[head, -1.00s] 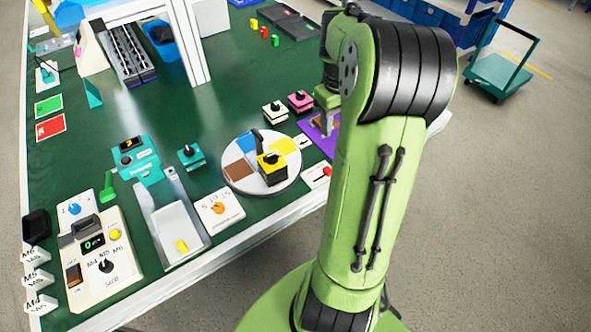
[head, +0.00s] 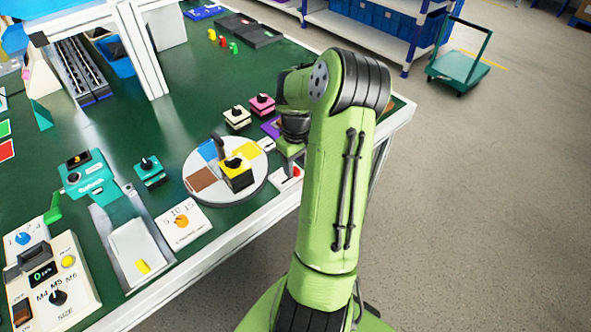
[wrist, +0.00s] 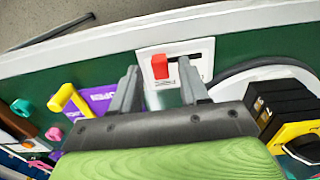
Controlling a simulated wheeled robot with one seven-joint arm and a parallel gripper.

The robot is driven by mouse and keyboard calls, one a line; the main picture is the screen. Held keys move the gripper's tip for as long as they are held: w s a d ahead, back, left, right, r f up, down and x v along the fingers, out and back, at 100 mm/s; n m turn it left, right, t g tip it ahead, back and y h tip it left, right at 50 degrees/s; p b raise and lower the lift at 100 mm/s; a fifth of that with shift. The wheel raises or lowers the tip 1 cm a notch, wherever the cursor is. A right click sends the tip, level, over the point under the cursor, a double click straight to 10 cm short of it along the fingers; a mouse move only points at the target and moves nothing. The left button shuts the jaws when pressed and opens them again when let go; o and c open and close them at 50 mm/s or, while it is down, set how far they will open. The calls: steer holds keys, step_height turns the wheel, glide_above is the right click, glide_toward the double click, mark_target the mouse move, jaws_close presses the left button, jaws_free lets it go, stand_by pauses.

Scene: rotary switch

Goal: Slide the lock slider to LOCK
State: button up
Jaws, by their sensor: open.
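The lock slider is a white plate (head: 284,180) with a small red knob (head: 296,171) at the table's front edge, right of the round turntable. In the wrist view, the red knob (wrist: 160,67) sits at the left end of a dark slot in the white plate (wrist: 178,52). My gripper (wrist: 161,88) is open and empty, its two fingers apart with the knob showing between and beyond their tips. I cannot tell its height above the plate. In the head view my gripper (head: 291,150) is just behind the plate, partly hidden by my arm. The plate's lettering is not readable.
The turntable (head: 203,193) bears a yellow-and-black switch block (head: 237,174) close to the slider; the block also shows in the wrist view (wrist: 285,115). A purple panel (wrist: 100,100) and a yellow handle (wrist: 62,97) lie left of my gripper there. Beyond the table edge is open floor.

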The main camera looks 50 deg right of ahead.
mark_target(283, 183)
steer(key=shift+f, duration=0.45)
steer(key=shift+r, duration=0.1)
jaws_close()
steer(key=shift+w+a, duration=0.25)
steer(key=shift+a, duration=0.85)
steer(key=shift+w+a, duration=0.25)
steer(key=shift+a, duration=0.8)
